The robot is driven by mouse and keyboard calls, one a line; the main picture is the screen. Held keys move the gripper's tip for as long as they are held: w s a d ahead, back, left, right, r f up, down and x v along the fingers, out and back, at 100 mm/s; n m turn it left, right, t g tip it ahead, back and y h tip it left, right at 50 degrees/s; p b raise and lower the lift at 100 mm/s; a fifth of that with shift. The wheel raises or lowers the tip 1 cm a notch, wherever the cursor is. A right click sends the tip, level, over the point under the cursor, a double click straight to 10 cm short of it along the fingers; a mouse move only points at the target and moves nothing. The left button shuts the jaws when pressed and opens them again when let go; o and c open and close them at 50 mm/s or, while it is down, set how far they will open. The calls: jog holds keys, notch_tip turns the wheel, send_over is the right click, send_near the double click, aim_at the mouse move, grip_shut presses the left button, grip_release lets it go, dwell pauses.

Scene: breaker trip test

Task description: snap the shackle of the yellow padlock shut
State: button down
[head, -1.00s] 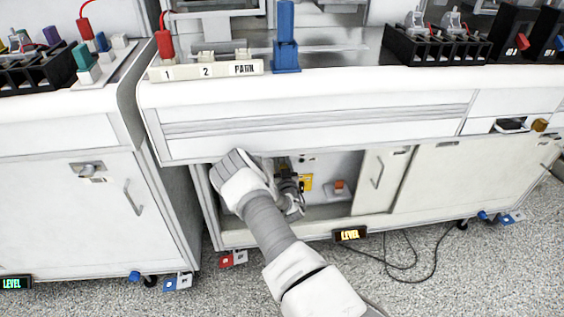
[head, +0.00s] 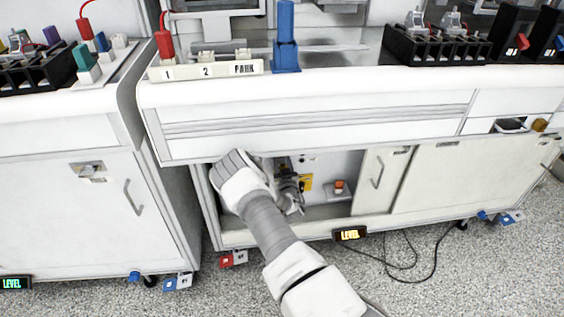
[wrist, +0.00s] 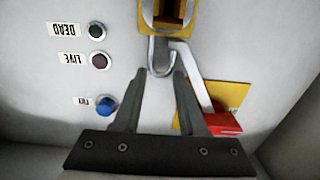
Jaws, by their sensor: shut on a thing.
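The yellow padlock (wrist: 178,22) is at the top of the wrist view, its body cut off by the frame edge. Its silver J-shaped shackle (wrist: 152,54) points toward my gripper (wrist: 160,72). My gripper's fingertips stand on either side of the shackle's curved end, shut on it. How far the shackle sits in the body cannot be told. In the head view my gripper (head: 297,187) is inside the open lower cabinet; the padlock cannot be made out there.
A grey lever with a red handle (wrist: 222,122) lies beside the right finger, over a yellow plate (wrist: 238,94). A blue button (wrist: 106,105), a red lamp (wrist: 99,61) and a green lamp (wrist: 97,31) are at left. The cabinet's sliding door (head: 380,180) stands right of my arm.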

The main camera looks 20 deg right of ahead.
jog(key=shift+f, duration=1.1)
jog(key=shift+s, duration=0.1)
jog(key=shift+c, duration=2.2)
grip_release()
jog(key=p+v, duration=0.5)
jog(key=v, duration=1.2)
jog(key=shift+s+p, duration=0.2)
jog(key=shift+p, duration=0.1)
jog(key=shift+a+r, duration=0.1)
jog(key=shift+c, duration=0.3)
